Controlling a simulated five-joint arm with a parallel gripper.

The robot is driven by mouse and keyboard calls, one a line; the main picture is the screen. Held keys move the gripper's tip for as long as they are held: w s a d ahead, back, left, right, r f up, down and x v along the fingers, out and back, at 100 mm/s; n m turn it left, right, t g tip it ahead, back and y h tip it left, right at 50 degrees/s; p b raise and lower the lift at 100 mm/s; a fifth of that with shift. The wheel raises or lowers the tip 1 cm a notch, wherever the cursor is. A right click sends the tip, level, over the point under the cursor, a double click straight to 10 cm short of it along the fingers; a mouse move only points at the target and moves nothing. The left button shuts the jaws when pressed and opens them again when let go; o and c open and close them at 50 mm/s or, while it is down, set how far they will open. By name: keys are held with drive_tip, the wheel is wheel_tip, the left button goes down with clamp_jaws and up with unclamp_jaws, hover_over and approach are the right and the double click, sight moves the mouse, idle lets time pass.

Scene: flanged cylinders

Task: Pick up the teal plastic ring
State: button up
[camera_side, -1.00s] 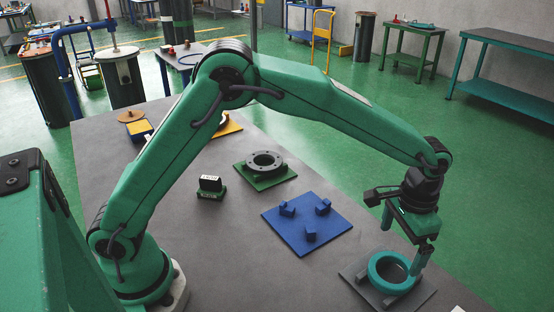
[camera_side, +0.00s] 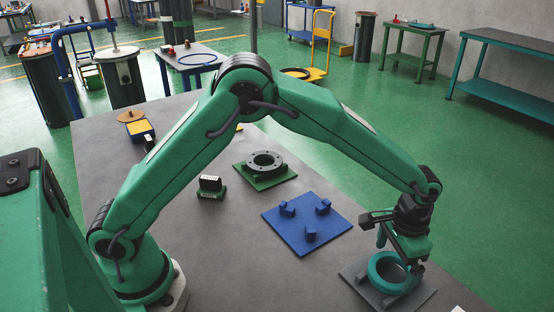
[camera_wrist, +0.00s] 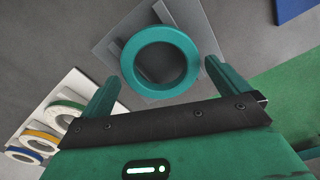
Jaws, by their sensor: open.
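The teal plastic ring (camera_side: 379,286) lies flat on a grey plate (camera_side: 352,281) near the front right of the table in the side view. In the wrist view the ring (camera_wrist: 130,62) lies ahead of my gripper, between the lines of its two fingers, on the grey plate (camera_wrist: 205,35) with raised bars. My gripper (camera_side: 397,258) is open and empty, low over the ring. In the wrist view both fingers of the gripper (camera_wrist: 163,69) stand apart, one to each side of the ring. Whether a finger touches the ring I cannot tell.
A blue plate (camera_side: 285,232) with upright blocks lies left of the ring. Behind it are a black flange (camera_side: 265,163) on a green plate and a small black block (camera_side: 210,184).

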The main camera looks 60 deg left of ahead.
drive_tip(key=shift+f, duration=1.05)
drive_tip(key=shift+c, duration=0.2)
drive_tip(key=c, duration=0.7)
